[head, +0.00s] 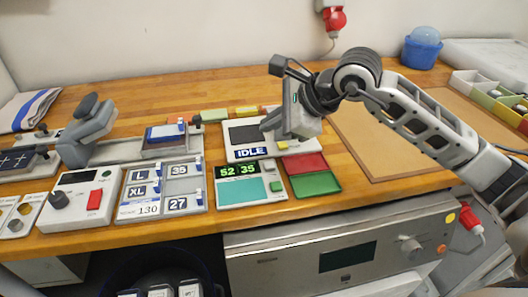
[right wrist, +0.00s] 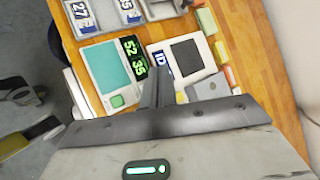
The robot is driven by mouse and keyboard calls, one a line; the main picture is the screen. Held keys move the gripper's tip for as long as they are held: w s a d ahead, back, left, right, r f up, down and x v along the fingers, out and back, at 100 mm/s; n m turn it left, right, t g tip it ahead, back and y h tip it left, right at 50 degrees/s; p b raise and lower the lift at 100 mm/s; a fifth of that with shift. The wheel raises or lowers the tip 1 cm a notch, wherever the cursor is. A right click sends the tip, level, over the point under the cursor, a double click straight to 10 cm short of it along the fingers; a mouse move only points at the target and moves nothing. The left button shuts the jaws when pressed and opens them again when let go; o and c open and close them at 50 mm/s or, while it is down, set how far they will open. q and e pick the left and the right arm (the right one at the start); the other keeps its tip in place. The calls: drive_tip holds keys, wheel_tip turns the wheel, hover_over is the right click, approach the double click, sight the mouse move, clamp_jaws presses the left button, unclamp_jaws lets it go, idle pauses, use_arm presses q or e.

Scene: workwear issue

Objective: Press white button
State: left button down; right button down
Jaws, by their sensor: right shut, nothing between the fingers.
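The white IDLE device (head: 240,154) stands at the middle of the bench with a dark screen and a blue IDLE label. It also shows in the right wrist view (right wrist: 198,69). A small yellow button (head: 282,145) is on its right part. I cannot make out a white button for certain; part of the device is hidden behind my right gripper. My right gripper (head: 270,123) is above the device, fingers shut and empty. In the right wrist view its closed fingers (right wrist: 156,92) point towards the gap between the device and the teal panel. My left gripper is not in view.
A teal panel (head: 240,191) with a green 52:35 display stands in front. Red and green trays (head: 318,184) lie to its right. A white box (head: 78,215) with a red button and a size-tag board (head: 150,210) are at left. A tan board (head: 375,140) lies right.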

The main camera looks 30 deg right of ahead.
sight(274, 166)
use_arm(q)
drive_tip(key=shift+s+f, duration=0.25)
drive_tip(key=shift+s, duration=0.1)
use_arm(e)
drive_tip(key=shift+w+d+r+h, duration=0.25)
drive_tip(key=shift+d+h, duration=0.05)
drive_tip(key=shift+d, duration=0.25)
